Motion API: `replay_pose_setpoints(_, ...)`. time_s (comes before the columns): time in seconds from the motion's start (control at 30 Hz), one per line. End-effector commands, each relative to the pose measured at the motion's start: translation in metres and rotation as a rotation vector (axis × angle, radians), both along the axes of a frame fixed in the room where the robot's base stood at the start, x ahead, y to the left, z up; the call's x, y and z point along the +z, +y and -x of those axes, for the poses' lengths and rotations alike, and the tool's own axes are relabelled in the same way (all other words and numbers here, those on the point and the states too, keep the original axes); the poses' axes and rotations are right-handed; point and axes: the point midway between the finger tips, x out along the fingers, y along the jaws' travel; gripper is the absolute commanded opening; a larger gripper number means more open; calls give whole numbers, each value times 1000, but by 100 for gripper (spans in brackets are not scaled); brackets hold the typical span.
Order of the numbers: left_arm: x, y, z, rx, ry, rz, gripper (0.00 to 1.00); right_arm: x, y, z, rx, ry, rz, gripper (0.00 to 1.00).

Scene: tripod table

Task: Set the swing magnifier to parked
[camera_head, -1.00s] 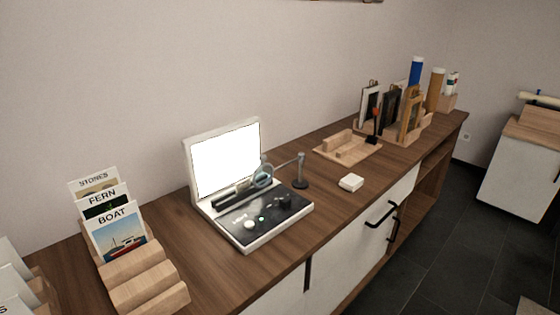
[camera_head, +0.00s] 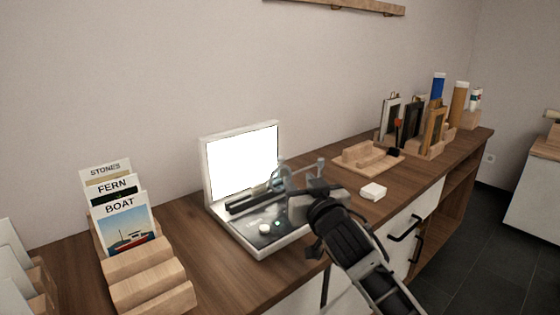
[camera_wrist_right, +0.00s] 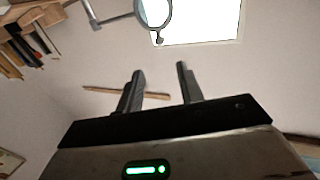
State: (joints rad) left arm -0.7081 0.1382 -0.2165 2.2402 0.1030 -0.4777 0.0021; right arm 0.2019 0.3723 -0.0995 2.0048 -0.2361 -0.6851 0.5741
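The swing magnifier has a round lens ring (camera_head: 282,174) on a thin arm. The arm runs right to a grey post (camera_head: 320,168) on the table. The ring is in front of the lower right part of the bright upright panel. In the right wrist view the ring (camera_wrist_right: 155,11) is at the top, overlapping the bright panel (camera_wrist_right: 205,20). My right gripper (camera_wrist_right: 160,68) is open, with nothing between its fingers and the ring beyond the tips. In the head view this gripper (camera_head: 297,203) is over the device's right part, hiding some of it and the post's base. My left gripper is out of view.
The white device (camera_head: 236,228) with dark controls stands under the magnifier. A small white block (camera_head: 373,192) and a wooden tray (camera_head: 366,160) are to the right. Card racks with BOAT (camera_head: 126,225) cards stand left; frames and tubes stand at the far right.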

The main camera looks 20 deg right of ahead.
Motion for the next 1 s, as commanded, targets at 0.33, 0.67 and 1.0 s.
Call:
replay_pose_setpoints(0.33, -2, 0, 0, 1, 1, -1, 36, 1, -9, -74, 0, 0, 2, 37)
replay_pose_setpoints(0.67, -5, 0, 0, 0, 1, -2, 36, 0, -16, -129, 2, 1, 1, 37)
replay_pose_setpoints(1.0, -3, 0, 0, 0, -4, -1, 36, 0, -18, -143, 3, 1, 1, 37)
